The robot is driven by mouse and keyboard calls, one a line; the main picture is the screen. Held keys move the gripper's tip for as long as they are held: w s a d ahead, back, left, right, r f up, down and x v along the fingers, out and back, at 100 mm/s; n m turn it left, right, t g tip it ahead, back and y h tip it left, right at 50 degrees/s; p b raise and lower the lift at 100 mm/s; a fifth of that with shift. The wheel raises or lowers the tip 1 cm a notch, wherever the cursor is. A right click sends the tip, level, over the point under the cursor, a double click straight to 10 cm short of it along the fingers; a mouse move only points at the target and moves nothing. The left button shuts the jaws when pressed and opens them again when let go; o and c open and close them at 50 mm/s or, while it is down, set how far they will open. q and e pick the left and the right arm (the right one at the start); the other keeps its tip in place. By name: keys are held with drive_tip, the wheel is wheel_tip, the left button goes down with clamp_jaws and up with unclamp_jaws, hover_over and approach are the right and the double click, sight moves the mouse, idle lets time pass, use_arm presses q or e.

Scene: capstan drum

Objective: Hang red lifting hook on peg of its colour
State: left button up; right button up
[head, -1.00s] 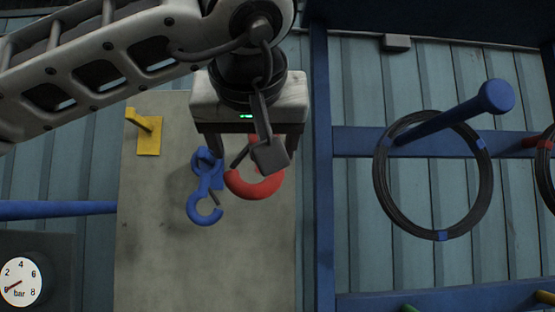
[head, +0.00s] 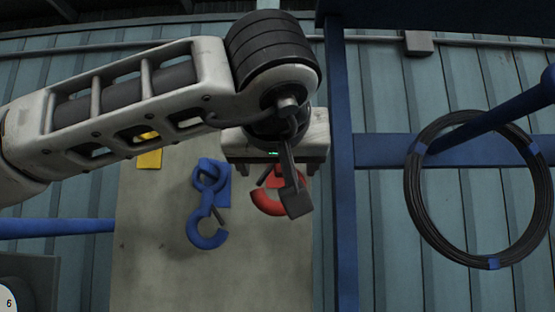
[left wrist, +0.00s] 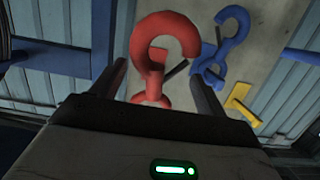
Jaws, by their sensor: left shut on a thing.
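The red lifting hook (head: 265,203) is in my left gripper (head: 277,172), in front of the right part of the grey board (head: 150,265). Its open curve hangs below the fingers, partly hidden by a dark block on a link. In the left wrist view the red hook (left wrist: 142,45) stands between the two fingers (left wrist: 160,88), its eye end low between them. I cannot make out a red peg; my gripper covers that part of the board. My right gripper is out of view.
A blue hook (head: 208,240) hangs at a blue mount (head: 224,188), close left of the red hook. A yellow mount (head: 148,160) is partly behind my arm. A blue post (head: 342,200) and a wire coil (head: 413,200) on a blue bar (head: 490,118) stand right.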

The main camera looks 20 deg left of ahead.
use_arm(q)
drive_tip(key=shift+r+p+x, duration=0.2)
drive_tip(key=shift+x, duration=0.85)
drive_tip(key=shift+r+p+x, duration=0.2)
drive_tip(key=shift+r+x, duration=0.05)
drive_tip(key=shift+x, duration=0.85)
drive_tip(key=shift+p+x, duration=0.5)
drive_tip(key=shift+x, duration=1.9)
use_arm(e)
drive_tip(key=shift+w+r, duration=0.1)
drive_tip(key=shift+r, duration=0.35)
use_arm(q)
drive_tip(key=shift+f, duration=0.1)
drive_tip(key=o, duration=1.5)
drive_tip(key=shift+o, duration=0.2)
drive_tip(key=b+v, duration=0.1)
drive_tip(key=v, duration=1.5)
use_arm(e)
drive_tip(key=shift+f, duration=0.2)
